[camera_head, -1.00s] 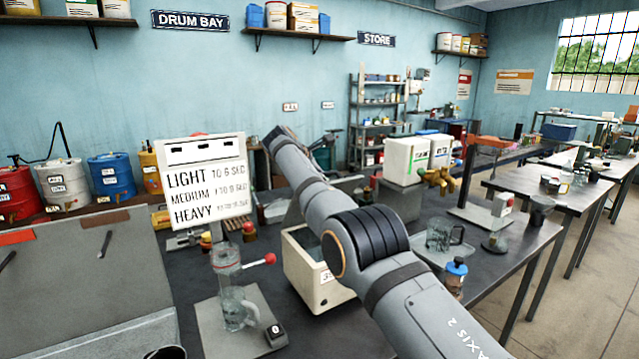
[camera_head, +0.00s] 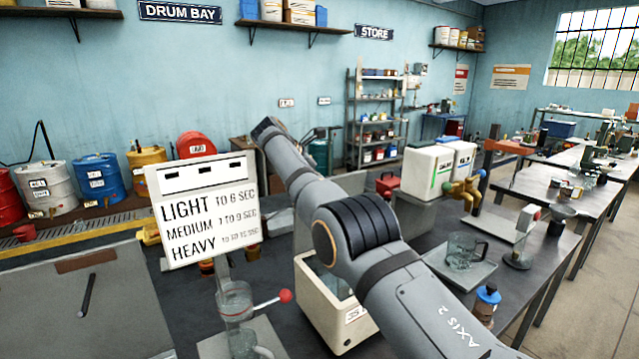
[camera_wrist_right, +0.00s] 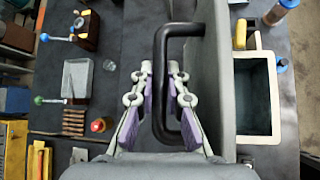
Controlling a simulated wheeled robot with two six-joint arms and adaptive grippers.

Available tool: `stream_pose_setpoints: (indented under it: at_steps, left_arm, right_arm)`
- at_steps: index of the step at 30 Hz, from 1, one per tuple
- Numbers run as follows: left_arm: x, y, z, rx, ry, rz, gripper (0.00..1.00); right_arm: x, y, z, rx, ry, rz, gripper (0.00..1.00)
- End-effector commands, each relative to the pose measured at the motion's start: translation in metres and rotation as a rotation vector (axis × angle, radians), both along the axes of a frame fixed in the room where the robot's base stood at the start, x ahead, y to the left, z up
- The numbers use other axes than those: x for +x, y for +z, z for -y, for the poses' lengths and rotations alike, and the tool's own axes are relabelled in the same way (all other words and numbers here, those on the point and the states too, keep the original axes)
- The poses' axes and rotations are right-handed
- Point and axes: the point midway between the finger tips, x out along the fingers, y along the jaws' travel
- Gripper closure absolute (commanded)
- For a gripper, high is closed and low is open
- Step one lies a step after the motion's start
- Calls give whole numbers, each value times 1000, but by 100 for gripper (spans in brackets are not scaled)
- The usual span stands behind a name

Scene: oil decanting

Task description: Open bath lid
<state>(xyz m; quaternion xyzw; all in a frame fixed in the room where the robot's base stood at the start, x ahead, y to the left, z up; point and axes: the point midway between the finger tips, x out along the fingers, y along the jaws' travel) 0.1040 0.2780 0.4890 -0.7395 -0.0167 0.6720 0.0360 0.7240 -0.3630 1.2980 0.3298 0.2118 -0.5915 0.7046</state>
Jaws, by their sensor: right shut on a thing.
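The bath is a white open box (camera_head: 331,312) on the bench in the head view, partly behind my right arm. Its dark opening is uncovered, and the bath's rim also shows at right in the right wrist view (camera_wrist_right: 252,138). The bath lid is a grey panel (camera_wrist_right: 214,85) seen nearly edge-on beside the opening. It carries a black bar handle (camera_wrist_right: 180,30). My right gripper (camera_wrist_right: 160,70) is shut on this handle, with one finger on each side. My left gripper is not in view.
A timing sign (camera_head: 205,210) and a glass viscometer with a red-knobbed lever (camera_head: 236,302) stand left of the bath. A glass jug (camera_head: 463,252) and a blue-capped bottle (camera_head: 486,303) stand to its right. White canisters with brass taps (camera_head: 427,172) stand behind.

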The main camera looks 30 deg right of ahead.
Motion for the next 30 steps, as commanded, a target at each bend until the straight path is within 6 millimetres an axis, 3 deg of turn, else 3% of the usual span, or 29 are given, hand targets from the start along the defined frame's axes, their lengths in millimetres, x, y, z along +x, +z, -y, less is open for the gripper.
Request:
stream_pose_setpoints:
  at_steps: [8, 9, 14, 23, 30]
  left_arm:
    - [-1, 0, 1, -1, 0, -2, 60]
    - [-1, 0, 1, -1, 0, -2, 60]
    - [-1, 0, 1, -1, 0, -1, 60]
    - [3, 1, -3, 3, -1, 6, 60]
    - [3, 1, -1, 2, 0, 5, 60]
  right_arm:
    - [0, -2, -1, 4, 1, -5, 100]
    - [0, -2, -1, 4, 1, -5, 83]
    - [0, -1, -1, 3, 0, -4, 64]
    - [0, 1, -2, 2, 0, -2, 64]
    - [-8, 29, -31, 1, 3, 0, 64]
